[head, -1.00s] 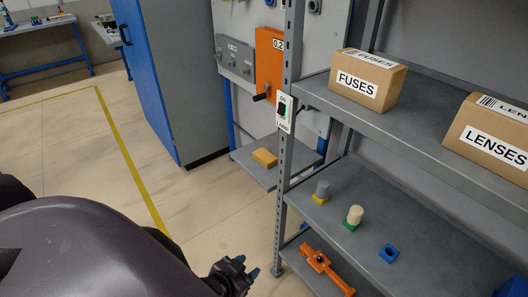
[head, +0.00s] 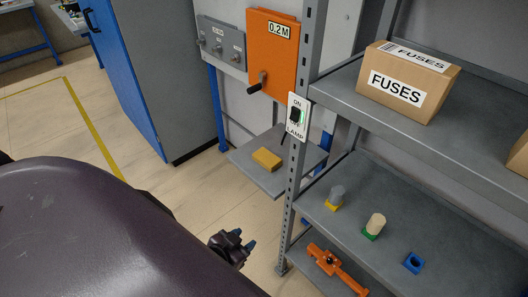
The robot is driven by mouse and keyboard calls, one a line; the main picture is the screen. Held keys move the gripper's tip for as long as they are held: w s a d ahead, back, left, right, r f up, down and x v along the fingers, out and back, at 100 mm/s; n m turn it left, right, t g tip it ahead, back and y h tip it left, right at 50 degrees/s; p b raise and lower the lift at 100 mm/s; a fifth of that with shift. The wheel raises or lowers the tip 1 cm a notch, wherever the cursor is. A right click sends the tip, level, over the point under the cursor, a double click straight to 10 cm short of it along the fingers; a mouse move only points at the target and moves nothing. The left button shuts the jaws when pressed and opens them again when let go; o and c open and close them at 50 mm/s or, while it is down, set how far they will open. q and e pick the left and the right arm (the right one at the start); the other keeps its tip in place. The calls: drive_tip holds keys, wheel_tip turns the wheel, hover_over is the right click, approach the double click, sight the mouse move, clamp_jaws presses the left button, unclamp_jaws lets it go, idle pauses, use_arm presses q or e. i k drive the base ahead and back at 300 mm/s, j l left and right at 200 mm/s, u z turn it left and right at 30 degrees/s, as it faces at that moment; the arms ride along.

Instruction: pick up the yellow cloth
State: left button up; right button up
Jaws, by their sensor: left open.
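The yellow cloth (head: 267,159) lies as a small folded block on a low grey shelf (head: 283,182) below the orange box, behind the rack's front post. My left gripper (head: 246,243) is low in the picture, left of the rack post and below the cloth in the picture. It is apart from the cloth and holds nothing that I can see. Its dark fingers are small and partly turned away. My right gripper is not in view.
A grey rack post with a lamp switch (head: 297,115) stands right of the cloth. The rack holds a FUSES box (head: 408,82), small coloured pegs and blocks, and an orange tool (head: 335,268) low down. A blue and grey cabinet (head: 160,70) stands left. Open floor lies between.

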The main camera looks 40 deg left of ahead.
sight(266, 160)
drive_tip(key=i+j, duration=0.1)
drive_tip(key=j, duration=0.4)
drive_tip(key=i+j+z, duration=0.15)
drive_tip(key=j, duration=0.35)
drive_tip(key=i+j, duration=0.1)
drive_tip(key=j, duration=0.4)
drive_tip(key=i+j+z, duration=0.1)
drive_tip(key=j, duration=0.4)
